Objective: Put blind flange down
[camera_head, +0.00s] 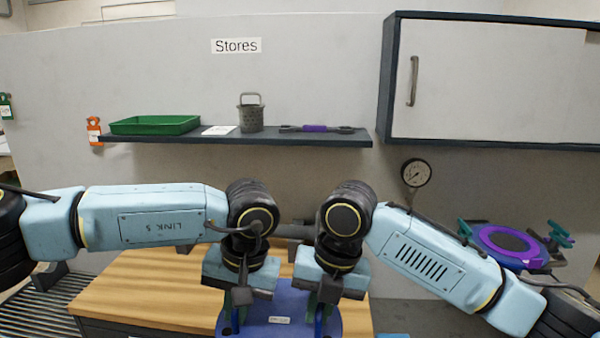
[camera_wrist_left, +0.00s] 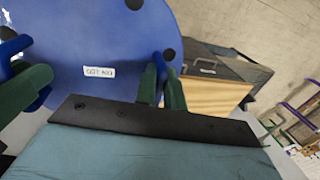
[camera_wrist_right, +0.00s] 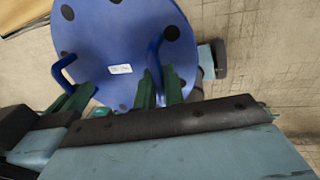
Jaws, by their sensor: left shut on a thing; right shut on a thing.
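The blind flange (camera_head: 285,309) is a blue disc with dark bolt holes, blue handles and a small white label. It is held between both arms, low in the head view, in front of a wooden worktop (camera_head: 150,285). My left gripper (camera_head: 236,308) is shut on one handle of the flange. The green fingers of my left gripper (camera_wrist_left: 161,88) show beside the disc in the left wrist view. My right gripper (camera_head: 322,305) is shut on the other handle. In the right wrist view the flange (camera_wrist_right: 110,40) fills the top, and its lower edge is partly hidden by my right gripper (camera_wrist_right: 158,92).
A wall cabinet (camera_head: 490,80) hangs at the right. A purple ring fixture (camera_head: 508,242) stands beyond my right arm. The visible worktop at the left is clear.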

